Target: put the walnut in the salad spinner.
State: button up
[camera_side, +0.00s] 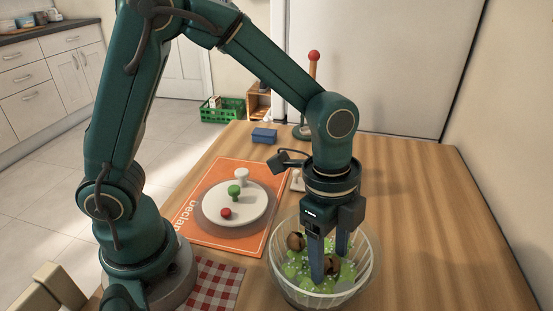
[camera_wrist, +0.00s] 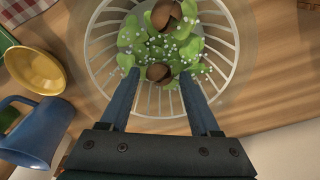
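The salad spinner (camera_side: 368,272) is a clear bowl with a white slatted basket, also seen in the wrist view (camera_wrist: 231,62). It holds green leaves with small white bits and two brown, round, walnut-like things. One brown thing (camera_side: 295,241) lies at the basket's left; the other (camera_side: 331,265) lies near my fingers. The wrist view shows one (camera_wrist: 158,73) between my fingertips and one (camera_wrist: 164,15) farther up. My gripper (camera_side: 330,255) points down inside the basket.
An orange board (camera_side: 185,226) bears a white plate (camera_side: 210,212) with red, green and white pieces. A blue box (camera_side: 264,135) and a red-topped post (camera_side: 313,75) stand behind. A yellow bowl (camera_wrist: 35,68) and blue mug (camera_wrist: 37,130) are left of the spinner in the wrist view. The table's right is clear.

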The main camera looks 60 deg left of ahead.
jog(key=shift+r, duration=0.1)
notch_tip(320, 180, up, 12)
jog(key=a, duration=0.1)
jog(key=s+a+f+n+t+y, duration=0.1)
jog(key=s+a+n+t, duration=0.4)
jog(key=n, duration=1)
jog(key=s+a+f, duration=0.1)
jog(key=s+a, duration=0.2)
jog(key=a, duration=0.2)
jog(key=shift+s+a, duration=0.15)
jog(key=shift+a, duration=0.25)
